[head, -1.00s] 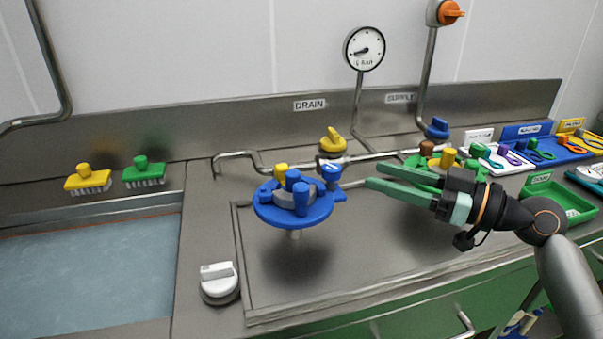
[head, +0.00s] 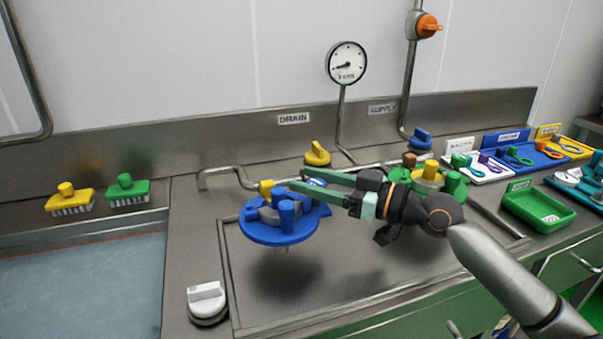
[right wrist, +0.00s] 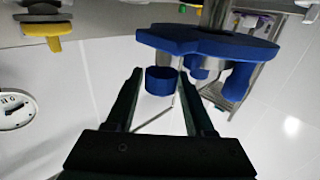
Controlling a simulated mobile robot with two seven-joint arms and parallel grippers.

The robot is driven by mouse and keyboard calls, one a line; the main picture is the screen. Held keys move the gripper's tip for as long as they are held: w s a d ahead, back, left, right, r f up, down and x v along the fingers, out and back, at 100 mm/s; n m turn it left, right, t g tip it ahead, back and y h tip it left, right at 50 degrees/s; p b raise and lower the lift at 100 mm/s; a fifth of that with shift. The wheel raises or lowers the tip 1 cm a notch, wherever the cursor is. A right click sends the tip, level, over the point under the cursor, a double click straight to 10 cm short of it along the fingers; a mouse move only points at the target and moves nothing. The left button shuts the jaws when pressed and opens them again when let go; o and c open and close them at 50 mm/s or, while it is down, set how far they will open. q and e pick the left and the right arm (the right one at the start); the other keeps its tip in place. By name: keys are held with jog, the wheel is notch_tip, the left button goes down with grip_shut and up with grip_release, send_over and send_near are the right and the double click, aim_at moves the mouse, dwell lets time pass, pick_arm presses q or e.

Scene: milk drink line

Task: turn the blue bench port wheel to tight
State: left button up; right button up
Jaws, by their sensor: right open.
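A round blue disc (head: 262,233) with several upright blue posts stands on a short stem above the steel bench. My right gripper (head: 298,181) comes in from the right with green fingers apart, at that wheel. In the right wrist view a blue knob (right wrist: 161,82) lies between the open fingertips (right wrist: 161,72), with the blue disc (right wrist: 205,43) just beyond. I cannot tell whether the fingers touch the knob. My left gripper is out of view.
A yellow valve handle (head: 317,154) and a gauge (head: 346,63) stand behind. Brown, yellow and green fittings (head: 427,176) sit close behind my right gripper. A white knob (head: 207,301) is front left, beside a water-filled basin (head: 75,280).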

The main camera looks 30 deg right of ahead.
jog(key=shift+x, duration=1.1)
grip_shut()
